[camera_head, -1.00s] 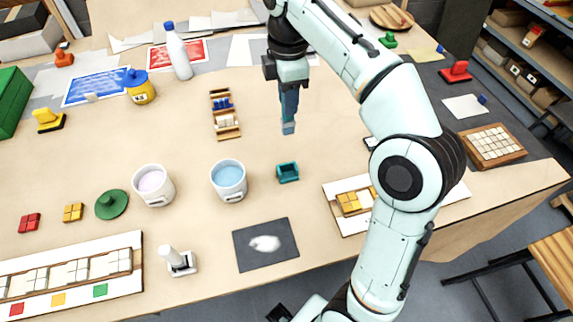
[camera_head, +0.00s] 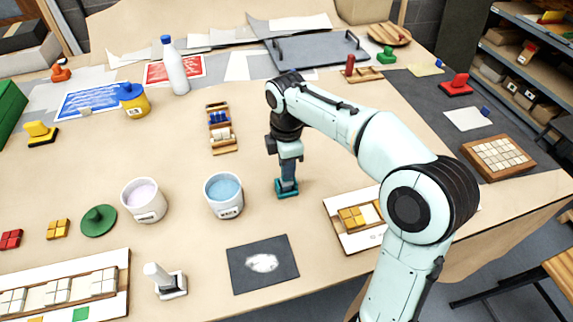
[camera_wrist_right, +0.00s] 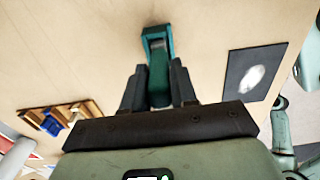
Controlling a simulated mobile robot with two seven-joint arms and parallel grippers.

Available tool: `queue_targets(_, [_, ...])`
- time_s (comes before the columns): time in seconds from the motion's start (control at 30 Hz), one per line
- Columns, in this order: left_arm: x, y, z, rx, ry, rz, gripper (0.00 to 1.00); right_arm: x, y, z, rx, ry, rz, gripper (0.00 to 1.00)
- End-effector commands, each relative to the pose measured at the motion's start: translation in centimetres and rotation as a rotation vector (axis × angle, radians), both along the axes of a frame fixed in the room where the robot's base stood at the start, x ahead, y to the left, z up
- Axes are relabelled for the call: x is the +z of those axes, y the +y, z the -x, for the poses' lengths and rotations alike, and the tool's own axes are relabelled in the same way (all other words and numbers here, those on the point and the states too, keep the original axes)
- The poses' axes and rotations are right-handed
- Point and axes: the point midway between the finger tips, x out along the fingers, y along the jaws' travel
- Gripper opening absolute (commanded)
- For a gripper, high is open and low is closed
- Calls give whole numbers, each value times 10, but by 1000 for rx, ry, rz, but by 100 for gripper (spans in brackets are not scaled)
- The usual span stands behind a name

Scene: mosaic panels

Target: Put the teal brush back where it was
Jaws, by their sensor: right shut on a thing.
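My right gripper (camera_head: 288,170) points down over the small teal holder (camera_head: 287,193) on the table, right of the blue-filled bucket. It is shut on the teal brush (camera_wrist_right: 158,82), whose handle shows between the two fingers in the right wrist view. The brush's lower end is at the teal holder (camera_wrist_right: 157,31), which is open-topped and square. The brush looks about upright, with its lower end in or just over the holder; I cannot tell whether it touches the bottom. My left gripper is out of view.
The blue-filled bucket (camera_head: 224,197) stands close on the left, with a lilac-filled bucket (camera_head: 144,203) beyond it. A dark mat (camera_head: 242,281) with white powder lies in front. A wooden rack (camera_head: 222,141) stands behind left, and a white panel (camera_head: 346,236) lies to the right.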

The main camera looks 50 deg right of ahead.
Motion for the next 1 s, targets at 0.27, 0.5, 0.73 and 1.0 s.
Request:
queue_targets(0.27, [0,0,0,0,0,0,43,-1,0,0,0,0,0,0])
queue_targets(0.5, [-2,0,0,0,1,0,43,-4,0,0,0,0,0,53])
queue_targets(0.73, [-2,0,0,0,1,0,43,-4,0,0,0,0,0,53])
queue_targets(1.0, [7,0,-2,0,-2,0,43,25,0,-1,0,-3,1,53])
